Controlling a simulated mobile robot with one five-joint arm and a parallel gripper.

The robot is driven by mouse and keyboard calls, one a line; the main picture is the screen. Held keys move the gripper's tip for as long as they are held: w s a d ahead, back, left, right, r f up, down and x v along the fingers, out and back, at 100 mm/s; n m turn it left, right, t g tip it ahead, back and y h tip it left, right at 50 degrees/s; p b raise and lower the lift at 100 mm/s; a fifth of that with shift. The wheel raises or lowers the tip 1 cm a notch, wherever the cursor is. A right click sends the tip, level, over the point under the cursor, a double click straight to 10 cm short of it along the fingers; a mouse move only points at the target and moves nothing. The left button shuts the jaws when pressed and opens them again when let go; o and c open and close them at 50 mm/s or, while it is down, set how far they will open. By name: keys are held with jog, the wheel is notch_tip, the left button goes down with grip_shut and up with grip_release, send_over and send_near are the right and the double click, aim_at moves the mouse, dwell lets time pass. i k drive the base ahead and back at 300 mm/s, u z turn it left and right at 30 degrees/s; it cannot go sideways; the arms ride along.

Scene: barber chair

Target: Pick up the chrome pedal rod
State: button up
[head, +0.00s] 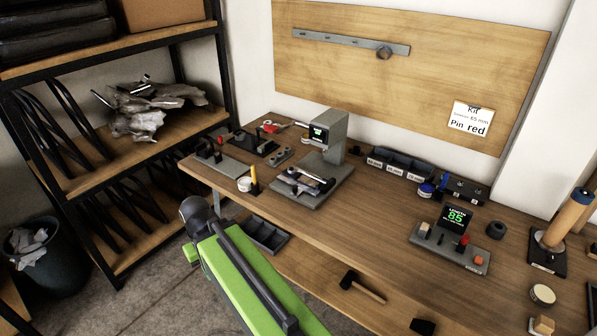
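Bright metallic pieces stick out of crumpled grey wrapping (140,120) on the middle shelf at the left. One shiny end (102,98) shows at the wrapping's left side and thin bright bits show at its top. I cannot tell for certain which is the chrome pedal rod; much is hidden by the wrapping. My green arm reaches up from the bottom centre. Its dark end, at my gripper (194,210), is in front of the workbench's left end, to the right of and below the wrapping in the picture. The fingers cannot be made out.
The black-framed shelf rack (72,184) stands at left, with a bin (50,275) beside it. The wooden workbench (370,222) carries a grey press-like device (325,150), a display stand (450,245) and small parts.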

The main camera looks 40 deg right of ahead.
aim_at(326, 185)
jog(key=i, duration=1.25)
jog(key=z, duration=0.1)
